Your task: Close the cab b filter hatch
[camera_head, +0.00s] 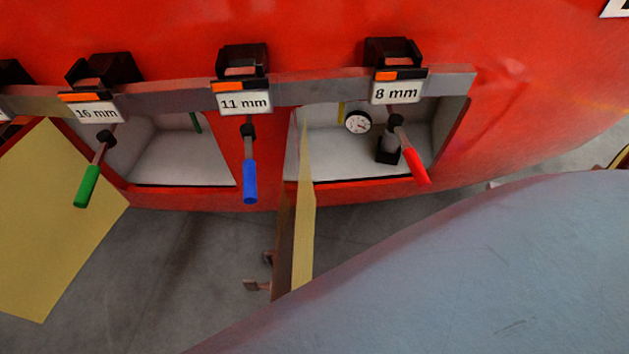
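Two open hatch doors show on the red nosecone (330,35). One door (306,215) is seen almost edge-on, swung out from the left side of the right-hand compartment. Its inner face is yellow. The other door (50,225) is a wide yellow panel at the left, hanging open beside the left-hand compartment (180,160). No label shows which one is the cab b filter hatch. The right-hand compartment (340,165) holds a round dial gauge (357,122) and a dark cylindrical part (387,150). Neither of my grippers is in view.
A grey rail (310,88) above the openings carries tools with green (87,186), blue (250,182) and red (417,167) handles, labelled 16, 11 and 8 mm. A large grey-blue curved surface (480,270) fills the lower right. Grey floor (170,270) shows below.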

